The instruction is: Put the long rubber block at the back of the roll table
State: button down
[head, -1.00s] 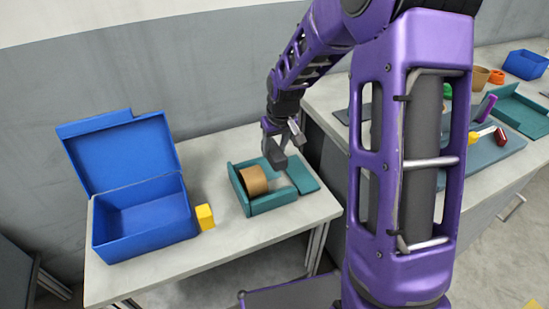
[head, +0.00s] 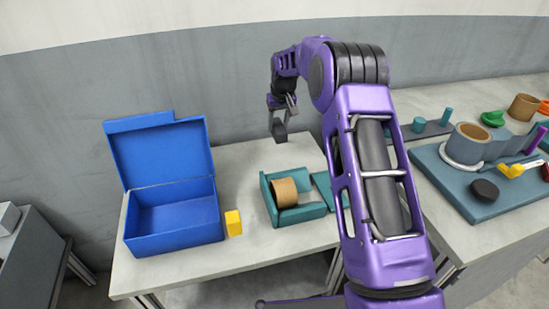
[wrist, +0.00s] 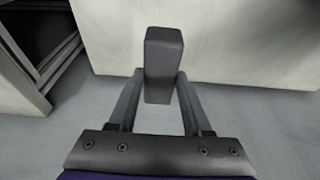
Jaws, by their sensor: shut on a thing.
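My gripper (head: 282,112) is shut on a long dark grey block, the rubber block (head: 279,131), held in the air. In the head view it appears above and behind the teal tray, near the back wall. In the wrist view the block (wrist: 164,55) sits between both fingers of my gripper (wrist: 155,85) and sticks out beyond their tips. The near table (head: 190,268) carries the teal tray (head: 302,214) with a brown roll (head: 285,192) in it. The frames do not settle which table is the roll table.
An open blue box (head: 174,238) and a yellow block (head: 233,222) stand left of the tray. My arm hides part of the tables. The right table (head: 480,238) holds a blue-grey board (head: 440,177), a second brown roll (head: 468,138) and a black disc (head: 484,190).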

jog(key=shift+w+a+f, duration=0.25)
jog(key=shift+w+a, duration=0.25)
jog(key=shift+w, duration=0.1)
jog(key=shift+w+f, duration=0.1)
jog(key=shift+f, duration=0.2)
notch_tip(320, 180, down, 9)
jog(key=shift+f+b, duration=0.2)
jog(key=shift+b, duration=0.4)
jog(key=shift+f, duration=0.25)
jog(key=shift+c, duration=1.7)
grip_release()
jog(key=shift+r, duration=0.1)
